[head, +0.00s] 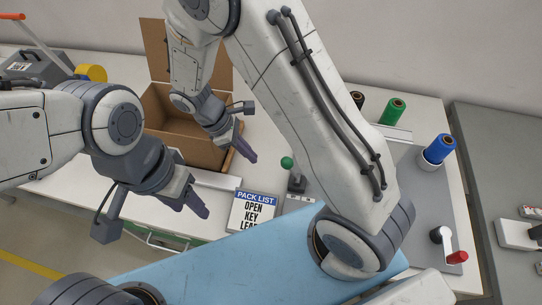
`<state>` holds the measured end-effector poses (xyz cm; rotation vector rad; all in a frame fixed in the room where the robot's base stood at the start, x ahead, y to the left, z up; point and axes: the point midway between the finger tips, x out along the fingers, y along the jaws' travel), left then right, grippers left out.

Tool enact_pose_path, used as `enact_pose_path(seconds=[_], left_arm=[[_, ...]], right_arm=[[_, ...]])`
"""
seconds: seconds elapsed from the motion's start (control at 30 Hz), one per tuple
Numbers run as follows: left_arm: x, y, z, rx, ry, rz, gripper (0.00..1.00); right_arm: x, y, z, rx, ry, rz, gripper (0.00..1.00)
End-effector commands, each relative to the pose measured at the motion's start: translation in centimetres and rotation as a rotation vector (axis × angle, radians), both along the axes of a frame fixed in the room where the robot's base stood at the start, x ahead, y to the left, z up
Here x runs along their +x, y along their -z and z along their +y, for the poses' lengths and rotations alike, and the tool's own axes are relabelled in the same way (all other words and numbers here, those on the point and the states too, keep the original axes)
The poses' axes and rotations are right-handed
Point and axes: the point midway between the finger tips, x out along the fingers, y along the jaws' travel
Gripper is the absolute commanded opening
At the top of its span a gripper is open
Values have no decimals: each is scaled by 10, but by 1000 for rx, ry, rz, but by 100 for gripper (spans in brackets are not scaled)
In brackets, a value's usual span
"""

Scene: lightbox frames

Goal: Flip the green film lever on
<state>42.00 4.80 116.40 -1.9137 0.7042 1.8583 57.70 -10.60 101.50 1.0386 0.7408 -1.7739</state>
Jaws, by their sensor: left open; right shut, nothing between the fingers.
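The lever with the green ball knob (287,162) stands on a small dark base in the middle, tilted up and to the left. My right gripper (247,152) is shut and empty, a little left of the green knob and apart from it, by the box's right side. My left gripper (196,203) is open and empty, lower left, beside the pack list sign. A green film roll (392,112) stands at the back right. My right arm passes close to the right of the lever and covers part of the table there.
An open cardboard box (183,128) stands behind my grippers. A pack list sign (251,212) lies in front of the lever. A blue film roll (439,149) and a lever with a red knob (457,257) are at the right. A grey case (38,68) is far left.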

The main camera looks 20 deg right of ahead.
Motion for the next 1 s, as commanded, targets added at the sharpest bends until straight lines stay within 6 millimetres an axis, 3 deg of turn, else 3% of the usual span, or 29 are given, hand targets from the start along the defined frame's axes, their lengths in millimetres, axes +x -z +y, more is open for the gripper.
enact_pose_path(seconds=[0.17, 0.33, 0.5, 1.0], left_arm=[[0, -9, 0, 0, -1, 0, 50], [0, -23, 0, 0, -1, 0, 50], [0, -26, 0, 0, 0, 0, 50], [0, -28, 0, 0, 0, 0, 50]], right_arm=[[-10, 32, -16, -2, 0, 7, 0], [-19, 23, -39, 1, 2, 2, 0], [-23, 22, -49, 1, 1, 0, 0], [-20, 21, -47, 9, -8, -7, 0]])
